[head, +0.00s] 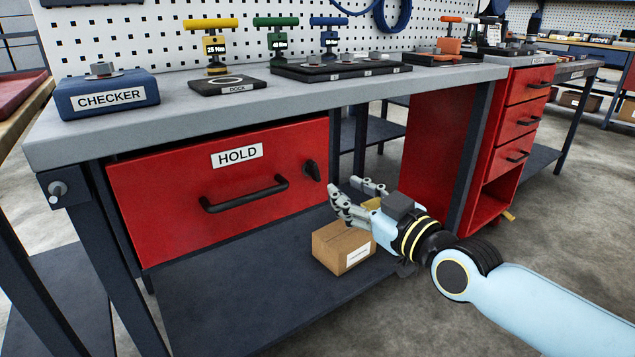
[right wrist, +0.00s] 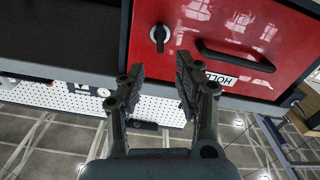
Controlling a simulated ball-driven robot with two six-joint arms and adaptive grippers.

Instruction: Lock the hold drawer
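The hold drawer (head: 150,195) is a red front with a white HOLD label (head: 237,155) and a black bar handle (head: 245,195). It sits under the grey bench top and looks closed or nearly so. A black turn knob (head: 312,171) is at the right end of its front. In the right wrist view, the knob (right wrist: 158,37) has its grip bar roughly upright in the picture. My right gripper (head: 345,186) is open and empty, just right of the knob and apart from it. In the right wrist view, its fingertips (right wrist: 158,66) straddle the line to the knob. My left gripper is out of view.
A cardboard box (head: 335,252) stands on the lower shelf below my right gripper. A blue CHECKER block (head: 108,94), a dock (head: 227,86) and several coloured T-handled tools are on the bench top (head: 180,112). A red drawer cabinet (head: 510,130) stands at the right.

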